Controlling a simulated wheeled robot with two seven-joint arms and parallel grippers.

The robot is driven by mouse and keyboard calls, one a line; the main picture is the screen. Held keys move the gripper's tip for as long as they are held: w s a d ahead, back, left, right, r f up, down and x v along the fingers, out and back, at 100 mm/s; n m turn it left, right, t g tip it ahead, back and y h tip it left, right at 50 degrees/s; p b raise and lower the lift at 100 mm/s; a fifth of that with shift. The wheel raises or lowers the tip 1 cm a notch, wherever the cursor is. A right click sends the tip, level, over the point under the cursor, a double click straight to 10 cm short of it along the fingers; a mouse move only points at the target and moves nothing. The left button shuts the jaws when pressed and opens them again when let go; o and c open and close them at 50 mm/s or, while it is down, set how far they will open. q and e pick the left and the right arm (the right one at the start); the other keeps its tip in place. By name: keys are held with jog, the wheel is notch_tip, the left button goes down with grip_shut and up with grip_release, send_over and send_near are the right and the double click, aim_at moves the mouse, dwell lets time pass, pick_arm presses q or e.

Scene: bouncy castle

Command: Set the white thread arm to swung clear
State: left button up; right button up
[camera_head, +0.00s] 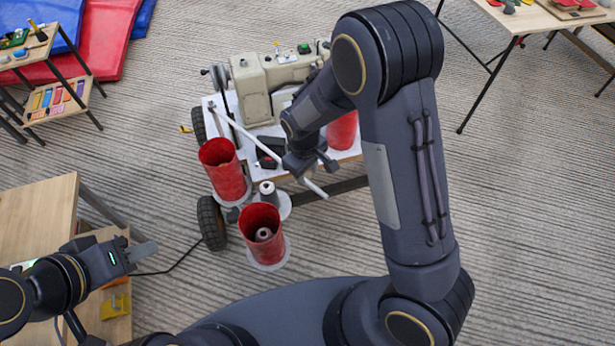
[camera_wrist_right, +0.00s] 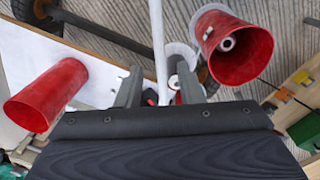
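The white thread arm (camera_head: 240,130) is a thin white rod on the sewing-machine cart. In the head view it slants from a pivot at the cart's left down to a free end past the front edge. My right gripper (camera_head: 314,172) is over the rod near its free end. In the right wrist view the rod (camera_wrist_right: 158,40) runs between the two fingers of my right gripper (camera_wrist_right: 160,82), with gaps at both sides; whether it touches either is unclear. My left gripper (camera_head: 140,251) is at the lower left, away from the cart; its finger gap does not show.
The beige sewing machine (camera_head: 255,85) stands on the white-topped cart. Red cones (camera_head: 222,170) stand around the rod, with another red cone (camera_head: 262,238) in front. A wooden table (camera_head: 35,215) is at left. Ribbed floor right of the cart is clear.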

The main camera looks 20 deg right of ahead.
aim_at(308, 181)
jog(key=shift+d+f, duration=0.1)
jog(key=shift+f, duration=1.65)
grip_shut()
